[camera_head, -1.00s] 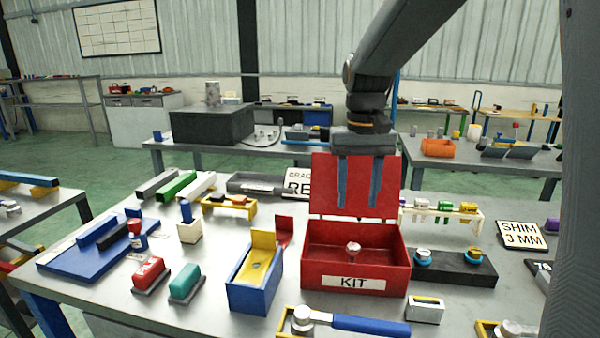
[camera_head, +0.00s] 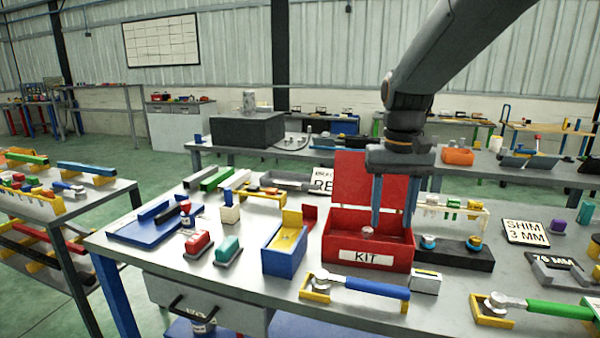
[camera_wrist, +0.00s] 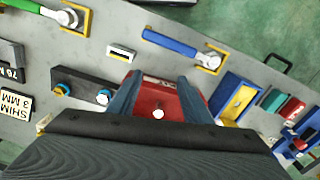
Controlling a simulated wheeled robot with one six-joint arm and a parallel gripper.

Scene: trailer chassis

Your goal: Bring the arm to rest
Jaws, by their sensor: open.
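My gripper (camera_head: 393,208) hangs from my arm over the red kit box (camera_head: 368,258), its two blue-grey fingers pointing down and spread apart. The box lid stands open behind the fingers. A small silvery knob-like part (camera_head: 368,232) sits inside the box. In the wrist view my gripper (camera_wrist: 158,92) is open, and the same part (camera_wrist: 158,114) shows between the fingers with nothing gripped. The fingers hide some of the lid and box interior.
A grey bench (camera_head: 225,265) carries a blue open box (camera_head: 285,255), a blue-handled ratchet (camera_head: 365,287), a black block with ringed parts (camera_head: 455,253) and a SHIM sign (camera_head: 526,232). A rack stand (camera_head: 455,207) stands right of the lid. Free room lies above the bench.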

